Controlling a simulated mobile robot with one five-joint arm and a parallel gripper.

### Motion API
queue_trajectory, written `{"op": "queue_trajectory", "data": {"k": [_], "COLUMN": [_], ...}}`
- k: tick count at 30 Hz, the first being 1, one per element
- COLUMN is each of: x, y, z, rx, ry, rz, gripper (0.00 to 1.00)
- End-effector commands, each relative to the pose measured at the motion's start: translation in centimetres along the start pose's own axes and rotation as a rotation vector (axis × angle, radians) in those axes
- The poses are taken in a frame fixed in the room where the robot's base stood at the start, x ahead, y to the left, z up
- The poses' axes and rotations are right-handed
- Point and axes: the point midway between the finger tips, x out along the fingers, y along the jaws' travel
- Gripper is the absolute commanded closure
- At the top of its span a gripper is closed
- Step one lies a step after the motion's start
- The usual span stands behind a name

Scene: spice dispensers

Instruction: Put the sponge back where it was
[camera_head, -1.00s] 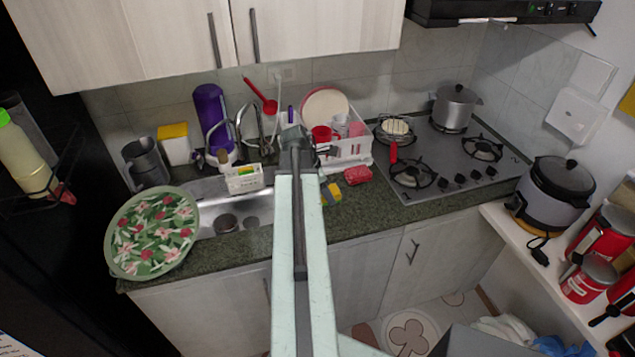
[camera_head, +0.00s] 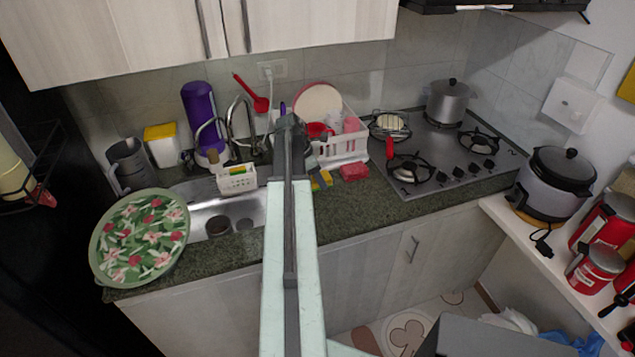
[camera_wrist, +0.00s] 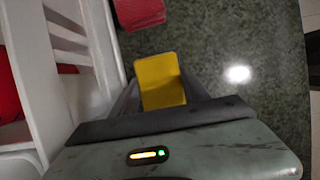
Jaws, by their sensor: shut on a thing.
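A yellow sponge (camera_wrist: 160,80) sits between the two dark fingers of my gripper (camera_wrist: 161,84) in the wrist view. My gripper is shut on it. In the head view a bit of the yellow sponge (camera_head: 326,178) shows just right of my arm, over the counter in front of the dish rack. My arm hides most of the gripper there. I cannot tell whether the sponge touches the counter. A white caddy (camera_head: 238,183) with yellow and green items in it hangs at the sink, left of my arm.
A red block (camera_head: 354,172) lies on the counter right of the sponge and shows in the wrist view (camera_wrist: 138,12). The white dish rack (camera_head: 345,144) stands close behind. The sink (camera_head: 205,200) is left, the stove (camera_head: 450,160) right. A floral tray (camera_head: 138,238) covers the left counter.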

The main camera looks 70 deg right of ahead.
Motion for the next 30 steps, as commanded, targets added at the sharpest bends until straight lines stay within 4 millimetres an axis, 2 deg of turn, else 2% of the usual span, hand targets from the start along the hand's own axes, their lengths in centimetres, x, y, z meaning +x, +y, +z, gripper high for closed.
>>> {"op": "queue_trajectory", "data": {"k": [7, 8, 9, 21, 26, 30], "x": [0.3, 0.2, 0.1, -0.4, -2.6, -5.7], "y": [0.0, 0.0, 0.0, 0.0, -0.1, -0.1], "z": [-0.1, -0.1, 0.0, 0.3, 0.5, 0.6], "rx": [0.0, 0.0, 0.0, 0.001, 0.001, 0.001], "ry": [0.0, 0.0, 0.0, 0.0, 0.0, 0.0], "rz": [0.0, 0.0, 0.0, -0.001, -0.001, 0.0], "gripper": [0.79, 0.41, 0.37, 0.37, 0.37, 0.37]}}
